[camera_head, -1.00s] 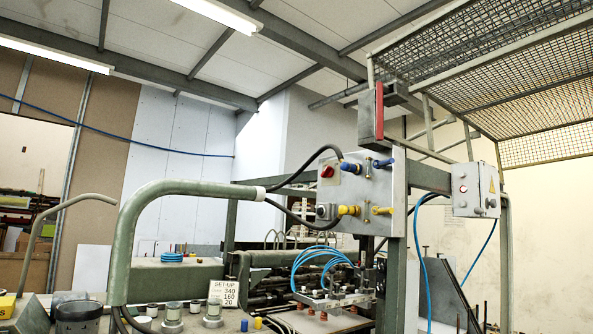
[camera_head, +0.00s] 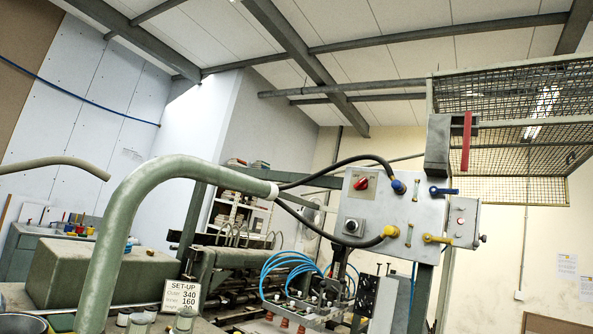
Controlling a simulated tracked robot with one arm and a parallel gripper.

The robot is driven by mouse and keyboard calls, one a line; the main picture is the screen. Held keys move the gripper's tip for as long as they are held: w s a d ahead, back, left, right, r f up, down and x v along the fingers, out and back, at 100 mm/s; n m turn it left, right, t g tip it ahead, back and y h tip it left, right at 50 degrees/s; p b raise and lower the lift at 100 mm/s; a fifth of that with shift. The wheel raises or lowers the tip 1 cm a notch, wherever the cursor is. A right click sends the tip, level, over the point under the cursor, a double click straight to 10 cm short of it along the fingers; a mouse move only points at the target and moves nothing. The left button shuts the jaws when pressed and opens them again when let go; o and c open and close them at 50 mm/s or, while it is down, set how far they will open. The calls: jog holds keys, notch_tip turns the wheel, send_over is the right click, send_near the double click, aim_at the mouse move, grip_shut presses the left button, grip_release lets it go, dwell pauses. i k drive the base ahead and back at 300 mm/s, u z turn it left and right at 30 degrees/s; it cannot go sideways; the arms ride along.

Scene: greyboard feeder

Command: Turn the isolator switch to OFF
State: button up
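A grey switch box (camera_head: 437,147) stands on top of the post at the right. A long red handle (camera_head: 466,142) points upright on its right side. A small red rotary knob (camera_head: 361,183) sits at the top left of the grey control panel (camera_head: 385,211) below. No label shows which red control is the isolator switch, and no ON or OFF marking is readable. My gripper is not in view.
The panel carries a blue lever (camera_head: 443,191), a yellow lever (camera_head: 437,239) and a black knob (camera_head: 350,226). A thick green pipe (camera_head: 125,215) arches across the left foreground. A wire mesh guard (camera_head: 520,145) is behind the switch box. A small grey box (camera_head: 461,222) is right of the panel.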

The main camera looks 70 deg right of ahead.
aim_at(362, 183)
jog(key=z, duration=0.15)
jog(key=i, duration=1.15)
jog(key=z, duration=1.1)
jog(key=i, duration=0.55)
jog(key=z, duration=0.35)
jog(key=k, duration=0.9)
jog(key=z, duration=0.2)
jog(key=i, duration=0.9)
jog(key=u, duration=0.1)
